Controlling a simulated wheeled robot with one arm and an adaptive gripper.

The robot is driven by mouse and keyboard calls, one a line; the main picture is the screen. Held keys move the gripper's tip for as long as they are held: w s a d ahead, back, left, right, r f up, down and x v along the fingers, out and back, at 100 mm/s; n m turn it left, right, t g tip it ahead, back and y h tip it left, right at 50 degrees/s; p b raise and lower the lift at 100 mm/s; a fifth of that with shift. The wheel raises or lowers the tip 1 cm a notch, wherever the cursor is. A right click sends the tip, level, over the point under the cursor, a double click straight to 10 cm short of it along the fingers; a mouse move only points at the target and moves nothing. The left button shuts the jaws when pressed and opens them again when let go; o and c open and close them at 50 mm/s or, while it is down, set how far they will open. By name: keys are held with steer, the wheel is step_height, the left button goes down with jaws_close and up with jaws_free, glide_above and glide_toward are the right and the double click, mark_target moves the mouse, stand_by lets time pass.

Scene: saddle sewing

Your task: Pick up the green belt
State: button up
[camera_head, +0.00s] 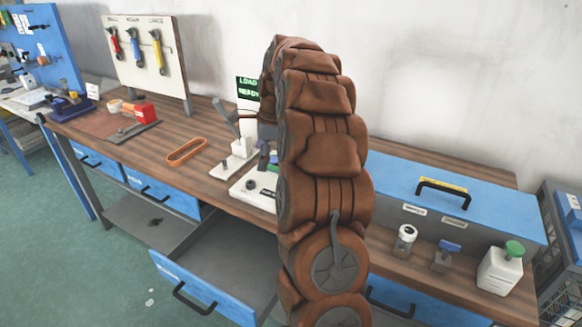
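No green belt can be made out clearly. A loop-shaped belt (187,151) lies flat on the wooden bench, left of centre, but it is orange. A small green patch (273,160) shows at the left edge of my brown-covered arm, by the white bench fixtures; most of it is hidden, and I cannot tell what it is. My arm rises through the middle of the view and bends away at the top. Dark grey parts beside it may belong to my gripper (264,158), largely hidden behind the arm. Its fingers cannot be made out.
The wooden bench (215,185) carries a lever fixture (236,160), a red block (145,112) and, at right, a blue toolbox (400,180) and a green-capped bottle (500,270). A drawer (205,292) stands open below. A tool board (145,60) stands behind.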

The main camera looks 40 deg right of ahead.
steer(key=d+f+m, duration=0.1)
steer(key=d+m, duration=0.1)
steer(key=d, duration=0.3)
steer(key=d+f+m, duration=0.1)
steer(key=d+m, duration=0.2)
steer(key=d, duration=0.2)
steer(key=d+f+m+h+p, duration=0.1)
steer(key=d+f+m, duration=0.1)
steer(key=d, duration=0.3)
steer(key=shift+w+f+t, duration=0.1)
steer(key=shift+w+t, duration=0.1)
steer(key=shift+t, duration=0.2)
steer(key=shift+p+x, duration=1.3)
steer(key=shift+x, duration=2.2)
steer(key=shift+w, duration=0.15)
steer(key=c, duration=1.4)
